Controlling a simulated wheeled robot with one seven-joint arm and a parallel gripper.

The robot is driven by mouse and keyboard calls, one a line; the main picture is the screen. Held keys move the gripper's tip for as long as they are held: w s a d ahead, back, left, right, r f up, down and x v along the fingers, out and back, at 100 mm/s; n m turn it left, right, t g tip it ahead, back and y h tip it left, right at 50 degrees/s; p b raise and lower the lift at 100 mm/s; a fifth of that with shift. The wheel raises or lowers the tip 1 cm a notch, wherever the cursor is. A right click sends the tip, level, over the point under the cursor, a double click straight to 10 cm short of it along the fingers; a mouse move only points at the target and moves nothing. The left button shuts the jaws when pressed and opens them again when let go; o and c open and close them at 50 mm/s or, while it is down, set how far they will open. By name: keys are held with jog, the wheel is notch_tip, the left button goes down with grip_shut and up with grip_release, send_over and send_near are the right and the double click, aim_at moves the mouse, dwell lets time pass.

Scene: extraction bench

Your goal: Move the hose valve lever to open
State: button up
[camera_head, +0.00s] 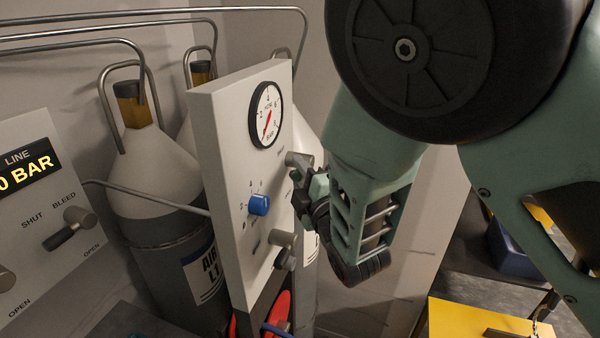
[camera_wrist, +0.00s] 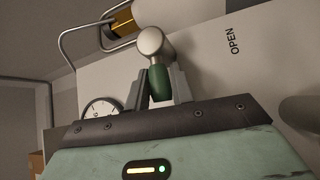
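The white panel with the round gauge (camera_head: 266,115) carries a valve with a silver hub (camera_head: 298,158) at its right edge. My gripper (camera_head: 303,190) is at this valve, and its body hides most of the lever in the head view. In the wrist view the silver hub (camera_wrist: 152,42) bears a short green lever (camera_wrist: 159,82). The fingers of my gripper (camera_wrist: 159,90) lie on both sides of this lever, close against it, and look shut on it. The printed word OPEN (camera_wrist: 232,41) is to the right of the lever in the wrist view.
A blue knob (camera_head: 259,205) and a second silver valve (camera_head: 285,248) sit lower on the same panel. Another panel (camera_head: 38,215) with a BLEED valve is at left. Gas cylinders (camera_head: 150,170) and bent pipes stand behind. A yellow surface (camera_head: 470,318) is at lower right.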

aim_at(288, 166)
jog(key=shift+f+b, duration=0.2)
jog(key=shift+b, duration=0.1)
